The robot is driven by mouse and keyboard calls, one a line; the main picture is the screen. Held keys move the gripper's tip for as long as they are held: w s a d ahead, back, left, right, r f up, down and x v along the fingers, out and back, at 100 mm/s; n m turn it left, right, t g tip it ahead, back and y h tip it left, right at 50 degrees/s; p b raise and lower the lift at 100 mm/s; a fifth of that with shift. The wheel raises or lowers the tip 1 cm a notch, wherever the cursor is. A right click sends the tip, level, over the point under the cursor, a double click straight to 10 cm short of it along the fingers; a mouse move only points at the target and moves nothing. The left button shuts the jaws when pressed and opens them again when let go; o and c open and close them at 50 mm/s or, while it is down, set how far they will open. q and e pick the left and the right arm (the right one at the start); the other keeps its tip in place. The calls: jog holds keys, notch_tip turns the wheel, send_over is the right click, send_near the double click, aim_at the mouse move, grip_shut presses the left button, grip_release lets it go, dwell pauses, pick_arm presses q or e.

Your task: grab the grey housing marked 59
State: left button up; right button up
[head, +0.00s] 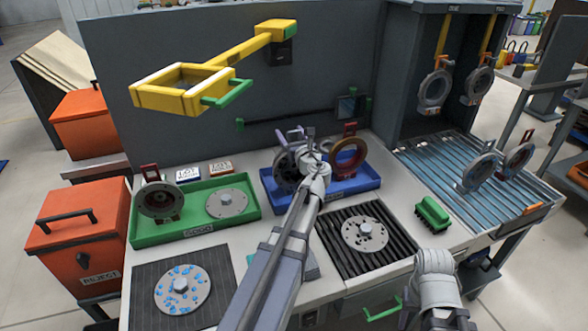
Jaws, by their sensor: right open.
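A dark grey ring-shaped housing (284,172) stands in the left half of the blue tray (335,193), partly hidden by my left arm. My left gripper (299,140) is at its upper right edge, by a greyish-purple part on top. Whether the fingers are apart or closed on it cannot be made out. No number 59 is readable on any housing. My right arm shows at the lower right; its gripper is not visible.
A bronze ring (349,160) stands in the blue tray. Grey housings (435,90) hang at the back right; others (480,173) stand over the ribbed conveyor (430,160). A yellow frame (180,88) juts out at upper left.

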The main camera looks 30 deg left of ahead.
pick_arm(q)
grip_shut()
dwell(0.4)
